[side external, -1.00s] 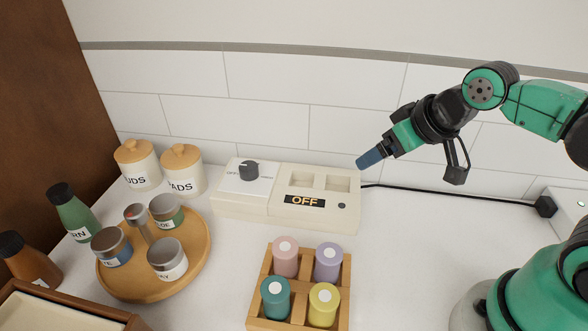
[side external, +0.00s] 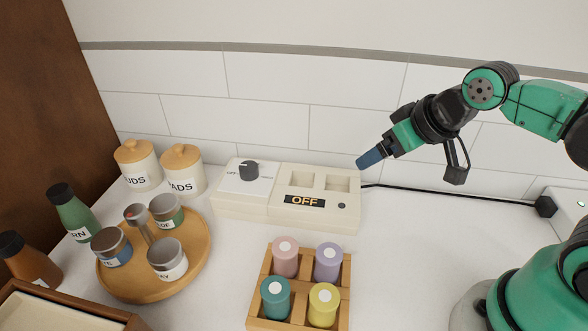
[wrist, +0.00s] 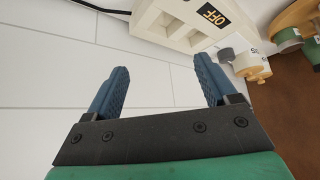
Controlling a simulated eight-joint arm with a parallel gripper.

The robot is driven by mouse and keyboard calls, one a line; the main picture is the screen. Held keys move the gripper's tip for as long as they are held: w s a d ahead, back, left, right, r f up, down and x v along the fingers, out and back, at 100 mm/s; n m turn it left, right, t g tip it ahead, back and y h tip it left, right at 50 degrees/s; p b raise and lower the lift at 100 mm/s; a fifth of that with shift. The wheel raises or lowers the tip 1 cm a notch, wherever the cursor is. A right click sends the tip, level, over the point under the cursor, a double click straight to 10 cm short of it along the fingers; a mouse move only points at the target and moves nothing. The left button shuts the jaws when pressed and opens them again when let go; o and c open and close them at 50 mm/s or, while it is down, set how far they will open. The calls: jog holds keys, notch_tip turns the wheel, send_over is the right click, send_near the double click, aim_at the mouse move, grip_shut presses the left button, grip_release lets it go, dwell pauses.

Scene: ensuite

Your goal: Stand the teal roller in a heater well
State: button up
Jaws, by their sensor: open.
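The teal roller (side external: 275,298) stands upright in the front left compartment of a wooden rack (side external: 263,268). The cream heater (side external: 240,211) sits behind the rack against the tiled wall. Its two square wells (side external: 319,181) look empty, its display (side external: 305,201) reads OFF, and a dark dial (side external: 249,170) is on its left part. My gripper (side external: 368,159) is raised at the right of the heater, apart from everything. In the wrist view my gripper (wrist: 160,88) shows two blue fingers spread apart with nothing between them; part of the heater (wrist: 190,25) shows beyond them.
Pink (side external: 285,258), lilac (side external: 328,262) and yellow (side external: 323,304) rollers share the rack. A round wooden tray (side external: 205,245) with several jars is at left, near two lidded canisters (side external: 182,170). A black cable (side external: 450,191) runs along the wall. The counter right of the rack is clear.

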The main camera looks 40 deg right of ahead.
dwell(0.4)
jog(key=shift+o, duration=0.5)
